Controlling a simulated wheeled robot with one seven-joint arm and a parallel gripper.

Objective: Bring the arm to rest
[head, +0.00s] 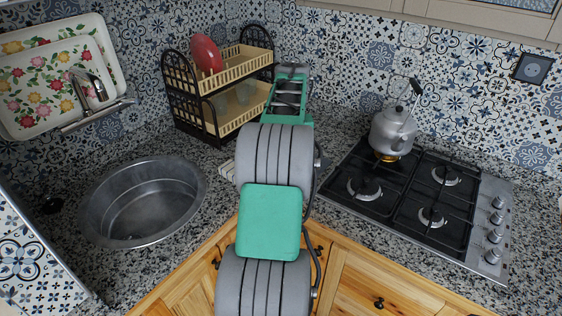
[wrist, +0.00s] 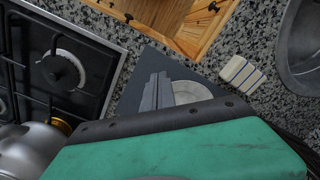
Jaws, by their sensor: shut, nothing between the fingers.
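My gripper (wrist: 157,88) shows in the wrist view as two grey fingers lying side by side, shut with nothing between them. They are above a dark square board (wrist: 150,60) with a pale round thing (wrist: 192,92) on it, partly hidden by the fingers and my green hand. In the head view my green and grey arm reaches up the middle of the picture, between the sink and the stove. The fingers are hidden there. I cannot tell the gap between the fingers and the board.
A grey kettle (head: 393,131) stands on the gas stove (head: 420,190), with an orange glow under it, right of my arm. The steel sink (head: 142,205) is at left. A dish rack (head: 215,100) holding a red oval thing (head: 206,53) stands behind. A striped sponge (wrist: 242,74) lies near the sink.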

